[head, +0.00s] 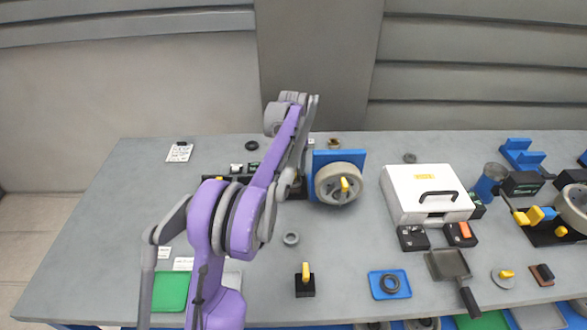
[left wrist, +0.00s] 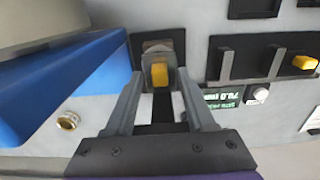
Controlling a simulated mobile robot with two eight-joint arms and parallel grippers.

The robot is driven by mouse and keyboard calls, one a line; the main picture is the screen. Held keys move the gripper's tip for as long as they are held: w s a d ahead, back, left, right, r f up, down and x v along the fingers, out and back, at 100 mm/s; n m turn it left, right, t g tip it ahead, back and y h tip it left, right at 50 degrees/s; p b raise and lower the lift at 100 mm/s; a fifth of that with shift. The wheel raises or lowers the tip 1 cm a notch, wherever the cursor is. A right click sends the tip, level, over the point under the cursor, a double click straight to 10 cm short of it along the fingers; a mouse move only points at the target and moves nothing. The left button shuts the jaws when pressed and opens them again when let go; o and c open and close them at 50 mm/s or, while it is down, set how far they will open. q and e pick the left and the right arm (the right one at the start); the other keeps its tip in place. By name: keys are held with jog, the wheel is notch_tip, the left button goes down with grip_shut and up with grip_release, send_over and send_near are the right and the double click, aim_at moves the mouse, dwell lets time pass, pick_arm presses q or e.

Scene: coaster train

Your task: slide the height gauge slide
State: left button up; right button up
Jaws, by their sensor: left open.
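In the left wrist view, a yellow block (left wrist: 160,76) on a grey carriage, which I take for the height gauge slide, sits on a dark upright bar (left wrist: 165,112). My left gripper (left wrist: 161,84) is open, with one finger on each side of the yellow block. I cannot tell whether the fingers touch it. In the head view, my left arm hides most of the gauge; part of a dark base (head: 298,191) shows beside the blue block. My right gripper is in neither view.
A blue block (left wrist: 75,80) stands close to the left of my fingers. A black caliper-like tool (left wrist: 262,62) with a yellow knob and a digital readout lies to the right. In the head view, a grey wheel (head: 326,186) leans on the blue block, and a white case (head: 408,202) stands further right.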

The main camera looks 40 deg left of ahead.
pick_arm(q)
jog(key=shift+c, duration=0.2)
grip_shut()
dwell(1.3)
